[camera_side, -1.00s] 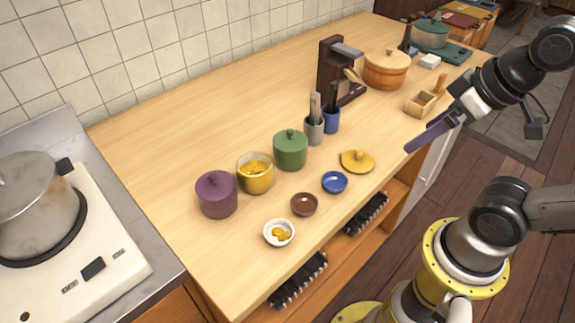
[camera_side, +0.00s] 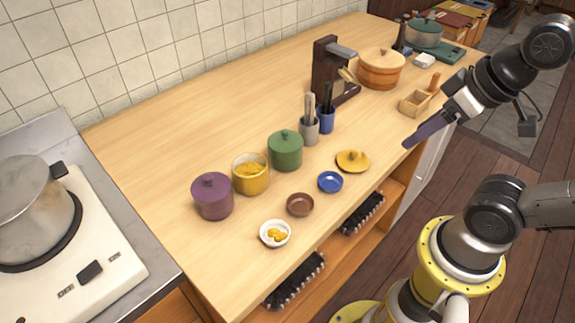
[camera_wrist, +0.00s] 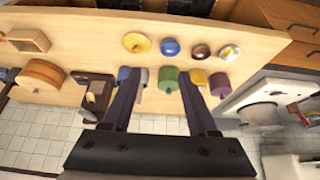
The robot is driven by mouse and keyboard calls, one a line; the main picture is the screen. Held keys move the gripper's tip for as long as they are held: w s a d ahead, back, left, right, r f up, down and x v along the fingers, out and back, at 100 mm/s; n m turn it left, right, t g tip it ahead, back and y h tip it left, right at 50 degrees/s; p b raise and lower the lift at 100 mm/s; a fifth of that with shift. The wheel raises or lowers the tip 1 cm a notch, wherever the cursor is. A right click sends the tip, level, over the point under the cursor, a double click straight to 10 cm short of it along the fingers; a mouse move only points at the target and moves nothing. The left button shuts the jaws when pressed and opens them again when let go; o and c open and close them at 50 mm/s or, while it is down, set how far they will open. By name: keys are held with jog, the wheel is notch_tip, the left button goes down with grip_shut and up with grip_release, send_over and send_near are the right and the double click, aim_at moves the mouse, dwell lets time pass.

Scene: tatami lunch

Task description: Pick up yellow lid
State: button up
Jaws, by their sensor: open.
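The yellow lid (camera_side: 352,161) lies flat on the wooden counter near its front edge, with a small knob on top. It also shows in the wrist view (camera_wrist: 136,42), above the fingers. The yellow pot (camera_side: 251,178) stands uncovered with yellow contents, between the purple lidded pot (camera_side: 213,196) and the green lidded pot (camera_side: 285,152). My gripper (camera_side: 408,144) is open and empty, above and to the right of the lid in the side view. Its two fingers (camera_wrist: 157,76) spread wide in the wrist view, clear of the lid.
A blue dish (camera_side: 330,183), a brown dish (camera_side: 300,205) and a white dish (camera_side: 275,234) line the front of the counter (camera_side: 190,128). Utensil cups (camera_side: 309,132), a brown grinder-like stand (camera_side: 325,72) and a wooden tub (camera_side: 381,72) stand farther back. A stove (camera_side: 85,250) is at left.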

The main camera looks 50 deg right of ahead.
jog(key=m+g, duration=0.6)
jog(key=m, duration=1.2)
send_over(355, 152)
notch_tip(355, 152, down, 5)
notch_tip(355, 152, down, 8)
jog(key=shift+s+r, duration=0.1)
jog(key=shift+r, duration=0.05)
jog(key=shift+f, duration=2.95)
